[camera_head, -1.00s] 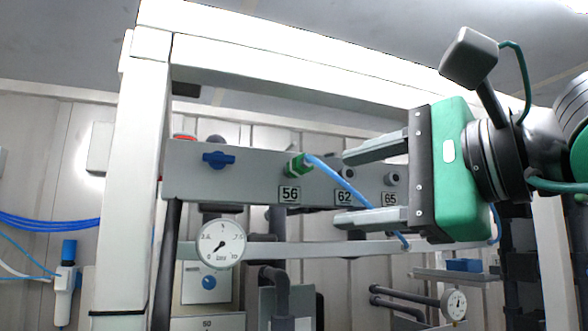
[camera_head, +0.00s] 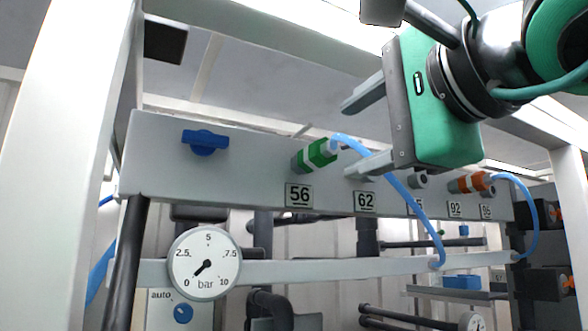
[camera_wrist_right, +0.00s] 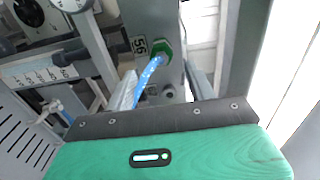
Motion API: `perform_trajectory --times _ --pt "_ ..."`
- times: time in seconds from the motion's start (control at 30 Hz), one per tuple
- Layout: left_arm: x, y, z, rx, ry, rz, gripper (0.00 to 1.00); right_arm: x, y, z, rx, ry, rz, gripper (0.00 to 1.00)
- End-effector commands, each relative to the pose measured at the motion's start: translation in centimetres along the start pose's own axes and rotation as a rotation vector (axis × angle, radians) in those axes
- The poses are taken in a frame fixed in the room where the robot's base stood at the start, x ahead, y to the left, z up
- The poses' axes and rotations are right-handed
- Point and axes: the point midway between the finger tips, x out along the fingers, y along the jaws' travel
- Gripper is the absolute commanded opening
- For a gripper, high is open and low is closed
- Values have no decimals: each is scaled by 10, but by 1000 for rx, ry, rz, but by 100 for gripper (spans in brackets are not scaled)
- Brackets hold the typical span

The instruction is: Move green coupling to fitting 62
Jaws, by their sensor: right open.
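The green coupling (camera_head: 318,153) sits on the fitting above label 56 (camera_head: 299,195) on the grey panel, with a blue hose (camera_head: 398,180) curving from it. It also shows in the right wrist view (camera_wrist_right: 163,48), between and beyond the fingers. The label 62 (camera_head: 366,202) is to its right; its fitting is mostly hidden behind my lower finger in the head view. My right gripper (camera_head: 350,138) is open and empty, in front of the panel, right of the coupling and apart from it. In the wrist view its fingers (camera_wrist_right: 164,88) stand either side of the blue hose. My left gripper is not in view.
An orange coupling (camera_head: 472,183) with another blue hose is farther right on the panel, near label 92. A blue valve handle (camera_head: 205,141) is at the panel's left. A pressure gauge (camera_head: 204,264) hangs below. A white frame post (camera_head: 70,170) stands at left.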

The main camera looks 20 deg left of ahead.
Motion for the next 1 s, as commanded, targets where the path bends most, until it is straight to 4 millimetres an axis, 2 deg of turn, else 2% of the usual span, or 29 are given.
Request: perform_trajectory --times 0.33,0.47,0.73,0.8,1.0 --pt "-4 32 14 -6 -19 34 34 4 -1 0 1 -1 0 55" --pt "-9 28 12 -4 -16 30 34 15 -2 0 2 -2 3 55" --pt "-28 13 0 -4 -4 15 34 53 -3 0 2 -3 4 55" --pt "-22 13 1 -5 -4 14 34 63 1 1 3 -3 2 55" --pt "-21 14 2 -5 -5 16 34 82 1 1 1 -2 1 55"
